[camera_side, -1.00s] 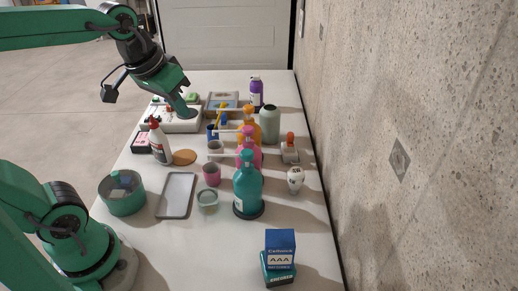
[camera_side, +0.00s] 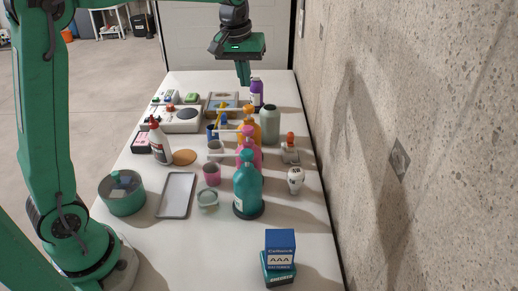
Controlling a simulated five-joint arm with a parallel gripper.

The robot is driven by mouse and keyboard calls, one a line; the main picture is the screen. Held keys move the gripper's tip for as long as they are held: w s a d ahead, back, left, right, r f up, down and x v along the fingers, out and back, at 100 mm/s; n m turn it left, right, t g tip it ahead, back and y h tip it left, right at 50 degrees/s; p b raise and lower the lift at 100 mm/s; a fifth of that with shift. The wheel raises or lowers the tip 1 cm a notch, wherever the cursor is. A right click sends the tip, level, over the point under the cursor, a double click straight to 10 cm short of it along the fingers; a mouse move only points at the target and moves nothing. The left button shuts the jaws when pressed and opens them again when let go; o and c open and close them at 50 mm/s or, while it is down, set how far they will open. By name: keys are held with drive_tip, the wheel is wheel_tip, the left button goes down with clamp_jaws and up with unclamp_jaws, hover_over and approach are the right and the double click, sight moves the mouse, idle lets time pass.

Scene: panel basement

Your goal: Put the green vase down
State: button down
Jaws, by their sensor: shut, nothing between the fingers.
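The green vase (camera_side: 270,126), pale grey-green with a narrower neck, stands upright on the white table (camera_side: 240,258), right of the orange pump bottle (camera_side: 249,125). Nothing holds it. My gripper (camera_side: 243,82) points down over the far end of the table. It is shut and empty, above and behind the vase, just left of the purple bottle (camera_side: 257,92) in the picture. It is clearly apart from the vase.
Pink (camera_side: 248,152) and teal (camera_side: 248,190) pump bottles stand in front of the orange one. A red-capped white bottle (camera_side: 160,143), grey tray (camera_side: 175,195), green pot (camera_side: 122,193) and battery box (camera_side: 280,248) are nearby. A concrete wall (camera_side: 430,150) bounds the right. The front table is largely clear.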

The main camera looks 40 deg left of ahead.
sight(270, 124)
drive_tip(key=w+a+f+n+g, duration=0.2)
drive_tip(key=w+f+n, duration=0.1)
drive_tip(key=w+f, duration=0.8)
drive_tip(key=shift+w, duration=0.25)
drive_tip(key=shift+f, duration=4.95)
drive_tip(key=shift+w+a, duration=2.55)
drive_tip(key=shift+a, duration=0.2)
drive_tip(key=shift+r, duration=0.1)
